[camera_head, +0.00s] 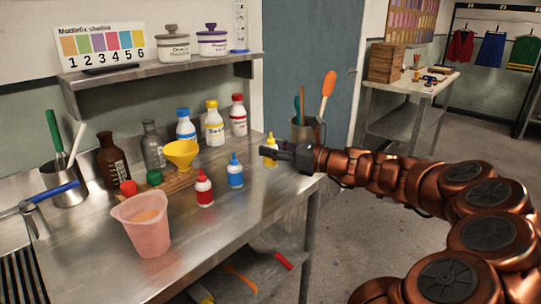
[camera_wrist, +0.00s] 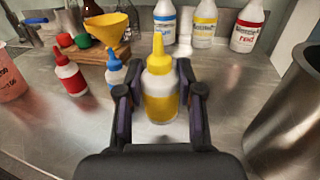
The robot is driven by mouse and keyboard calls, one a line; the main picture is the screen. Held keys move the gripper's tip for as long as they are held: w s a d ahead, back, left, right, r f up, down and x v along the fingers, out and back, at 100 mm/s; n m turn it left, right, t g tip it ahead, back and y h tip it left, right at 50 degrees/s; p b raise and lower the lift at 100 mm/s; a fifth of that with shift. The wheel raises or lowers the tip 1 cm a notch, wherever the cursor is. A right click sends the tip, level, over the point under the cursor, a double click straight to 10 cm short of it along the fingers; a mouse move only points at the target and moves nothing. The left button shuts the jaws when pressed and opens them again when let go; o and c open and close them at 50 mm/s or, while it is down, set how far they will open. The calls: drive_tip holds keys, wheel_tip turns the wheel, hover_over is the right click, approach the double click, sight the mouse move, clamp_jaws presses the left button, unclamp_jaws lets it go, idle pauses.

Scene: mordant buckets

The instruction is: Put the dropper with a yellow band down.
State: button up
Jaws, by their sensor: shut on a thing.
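The dropper with a yellow band (camera_wrist: 160,98) is a small white bottle with a yellow pointed cap, upright between my gripper's fingers in the wrist view. It also shows in the head view (camera_head: 271,148), near the right end of the metal counter (camera_head: 215,225). My gripper (camera_wrist: 161,112) is shut on it, one finger at each side; it shows in the head view (camera_head: 275,153) too. I cannot tell whether the bottle's base touches the counter. A blue-capped dropper (camera_head: 235,171) and a red-capped dropper (camera_head: 204,188) stand to its left.
A metal pot with utensils (camera_head: 307,133) stands close on the right. Blue, yellow and red labelled bottles (camera_head: 214,124) stand behind, beside a yellow funnel (camera_head: 181,153). A pink jug (camera_head: 146,230) is at the front left. Bare counter lies around the held dropper.

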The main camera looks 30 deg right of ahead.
drive_tip(key=shift+w+d+f, duration=0.1)
drive_tip(key=shift+w+d, duration=0.2)
drive_tip(key=shift+w, duration=0.35)
drive_tip(key=shift+w+d+f, duration=0.1)
drive_tip(key=shift+w+d, duration=0.15)
drive_tip(key=shift+w, duration=0.35)
drive_tip(key=shift+w+d+f, duration=0.1)
drive_tip(key=shift+w+d, duration=0.2)
drive_tip(key=shift+w, duration=0.35)
drive_tip(key=shift+s+f+b, duration=0.1)
drive_tip(key=shift+f+b, duration=0.25)
drive_tip(key=shift+f, duration=1.3)
drive_tip(key=shift+f, duration=0.15)
drive_tip(key=o, duration=1.1)
drive_tip(key=shift+o, duration=0.2)
drive_tip(key=shift+s+d, duration=0.1)
drive_tip(key=v, duration=1.1)
drive_tip(key=shift+s+d, duration=0.15)
drive_tip(key=shift+s, duration=0.2)
